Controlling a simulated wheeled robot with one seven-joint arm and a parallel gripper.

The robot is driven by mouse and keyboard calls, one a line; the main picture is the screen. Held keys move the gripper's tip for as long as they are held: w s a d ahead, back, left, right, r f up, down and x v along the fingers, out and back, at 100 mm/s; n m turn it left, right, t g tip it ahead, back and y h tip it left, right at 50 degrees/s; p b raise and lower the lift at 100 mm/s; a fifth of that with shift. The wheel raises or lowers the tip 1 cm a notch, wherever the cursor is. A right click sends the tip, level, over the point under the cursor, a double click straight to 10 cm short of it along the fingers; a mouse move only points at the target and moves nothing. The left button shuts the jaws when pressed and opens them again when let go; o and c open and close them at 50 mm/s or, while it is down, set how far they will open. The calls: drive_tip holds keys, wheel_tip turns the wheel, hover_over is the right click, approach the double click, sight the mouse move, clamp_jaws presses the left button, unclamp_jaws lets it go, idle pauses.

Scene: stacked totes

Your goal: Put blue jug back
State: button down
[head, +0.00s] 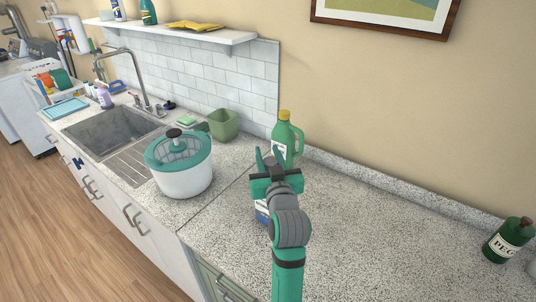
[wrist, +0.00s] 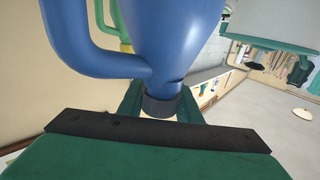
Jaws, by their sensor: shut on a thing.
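The blue jug (wrist: 165,35) fills the top of the wrist view, with its curved handle at the left and its dark neck or cap between my green fingers. My gripper (wrist: 160,104) is shut on that neck end; it also shows in the head view (head: 271,166) over the counter. In the head view my arm hides most of the jug, and only a blue and white patch (head: 262,211) shows beside my wrist. I cannot tell whether the jug's base touches the counter.
A green jug with a yellow cap (head: 284,142) stands just behind my gripper. A white and teal salad spinner (head: 184,176) and a green bin (head: 223,124) stand left. A dark green bottle (head: 507,240) is far right. The counter between (head: 390,235) is clear. A shelf (head: 190,34) hangs above the sink.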

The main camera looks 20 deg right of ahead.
drive_tip(key=c, duration=1.3)
unclamp_jaws()
drive_tip(key=shift+f, duration=0.1)
drive_tip(key=s, duration=0.4)
drive_tip(key=s+a, duration=0.1)
drive_tip(key=s, duration=0.7)
drive_tip(key=shift+a, duration=0.25)
drive_tip(key=shift+d, duration=0.1)
